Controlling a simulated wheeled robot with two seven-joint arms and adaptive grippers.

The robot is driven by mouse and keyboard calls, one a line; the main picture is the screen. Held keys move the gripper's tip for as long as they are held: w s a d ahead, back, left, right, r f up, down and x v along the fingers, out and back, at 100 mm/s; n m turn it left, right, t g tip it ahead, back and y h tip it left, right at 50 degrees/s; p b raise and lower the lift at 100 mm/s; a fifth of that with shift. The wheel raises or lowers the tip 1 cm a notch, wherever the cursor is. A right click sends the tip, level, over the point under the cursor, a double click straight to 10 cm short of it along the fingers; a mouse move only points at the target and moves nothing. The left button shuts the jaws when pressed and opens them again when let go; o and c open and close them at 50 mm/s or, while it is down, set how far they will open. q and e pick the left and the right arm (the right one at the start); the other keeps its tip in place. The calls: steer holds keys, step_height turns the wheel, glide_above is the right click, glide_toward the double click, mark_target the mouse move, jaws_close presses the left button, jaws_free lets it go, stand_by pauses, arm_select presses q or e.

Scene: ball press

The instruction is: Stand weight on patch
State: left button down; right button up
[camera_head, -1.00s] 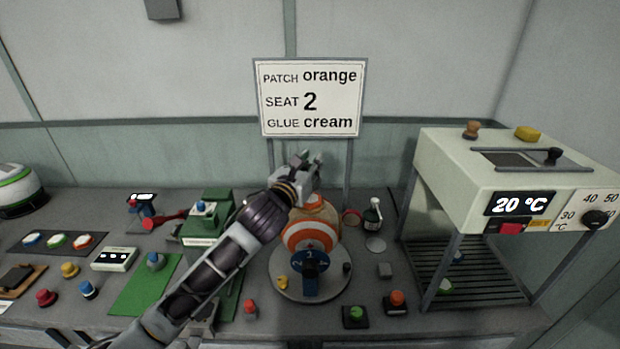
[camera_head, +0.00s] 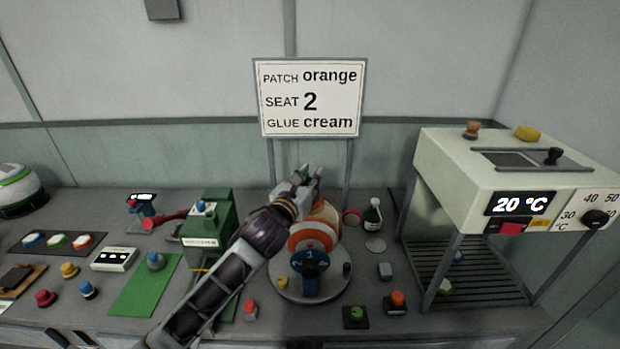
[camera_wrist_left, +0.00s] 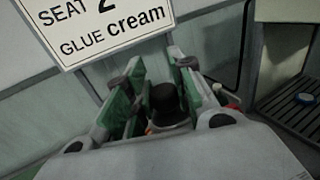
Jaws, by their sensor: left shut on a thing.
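My left gripper (camera_head: 308,180) is at the top of the orange and white ball (camera_head: 310,236), partly in front of it. The ball sits on a round grey base (camera_head: 330,288) with a blue numbered dial (camera_head: 311,262). In the left wrist view the fingers (camera_wrist_left: 162,95) are shut on a dark, round-topped thing (camera_wrist_left: 166,97), probably the weight. Its lower part is hidden by the hand, and a bit of orange shows beside it. The patch and any contact with it are hidden. My right gripper is not in view.
A sign (camera_head: 311,97) stands behind the ball. A green press (camera_head: 210,217) is left of it, a bottle (camera_head: 373,216) right of it. A white heater box (camera_head: 510,165) on legs stands at the right. Several small coloured knobs are spread over the bench.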

arm_select(q)
steer(key=c, duration=1.2)
jaws_free()
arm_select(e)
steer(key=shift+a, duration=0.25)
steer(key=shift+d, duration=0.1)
arm_select(q)
steer(key=shift+s+a, duration=0.15)
steer(key=shift+s, duration=0.2)
steer(key=b+v, duration=0.1)
steer(key=v, duration=1)
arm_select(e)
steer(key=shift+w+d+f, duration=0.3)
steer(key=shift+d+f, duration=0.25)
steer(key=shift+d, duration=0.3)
arm_select(q)
steer(key=shift+s, duration=0.1)
